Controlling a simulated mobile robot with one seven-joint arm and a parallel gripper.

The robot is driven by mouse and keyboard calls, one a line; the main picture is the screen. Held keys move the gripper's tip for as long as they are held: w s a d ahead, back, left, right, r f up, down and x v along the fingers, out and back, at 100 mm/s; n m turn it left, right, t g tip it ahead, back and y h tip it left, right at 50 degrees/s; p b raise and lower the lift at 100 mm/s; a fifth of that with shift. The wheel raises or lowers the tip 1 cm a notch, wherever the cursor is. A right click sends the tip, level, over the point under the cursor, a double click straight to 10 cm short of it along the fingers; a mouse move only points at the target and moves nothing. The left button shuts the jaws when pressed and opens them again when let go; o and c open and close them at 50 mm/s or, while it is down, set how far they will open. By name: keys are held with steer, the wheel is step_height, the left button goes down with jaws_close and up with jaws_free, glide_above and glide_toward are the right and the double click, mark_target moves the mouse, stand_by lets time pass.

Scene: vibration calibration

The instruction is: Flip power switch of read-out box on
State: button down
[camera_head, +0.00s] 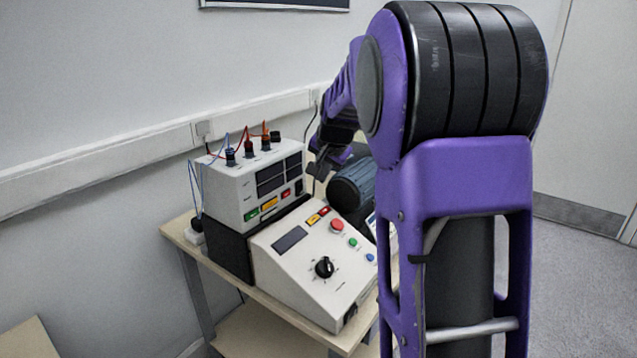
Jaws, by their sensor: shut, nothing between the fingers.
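The box with dark display windows (252,190), which looks like the read-out box, is pale and stands on a dark base at the back left of the table. Its front has green, yellow and red labelled keys along the bottom. A small dark part (299,187) at the front's right edge may be its power switch; its position is too small to tell. My gripper (318,172) is just right of this box, near its front face, with shut, empty fingers. I cannot tell whether it touches the box.
A sloped pale console (290,275) with a black knob (324,267) and a red button (337,226) stands in front. A dark ribbed cylinder (352,185) is right of the box. Cables rise from the box top. My arm hides the table's right side.

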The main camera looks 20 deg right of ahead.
mark_target(300, 188)
steer(key=shift+v, duration=1.55)
steer(key=p, duration=0.3)
steer(key=shift+r, duration=0.1)
steer(key=p, duration=0.1)
steer(key=f+p, duration=0.1)
steer(key=shift+s+d+f+p, duration=0.1)
steer(key=shift+s+f+p, duration=0.05)
steer(key=shift+f+p, duration=0.15)
steer(key=x, duration=1)
steer(key=shift+s+b, duration=0.1)
steer(key=shift+b, duration=0.2)
steer(key=shift+w+a+f+p, duration=0.15)
steer(key=shift+w+a, duration=0.2)
steer(key=shift+w, duration=0.2)
steer(key=shift+w+a+r+p, duration=0.15)
steer(key=shift+w+a, duration=0.2)
steer(key=shift+w, duration=0.2)
steer(key=shift+w+a+f, duration=0.25)
steer(key=shift+w+a, duration=0.15)
steer(key=shift+w, duration=0.25)
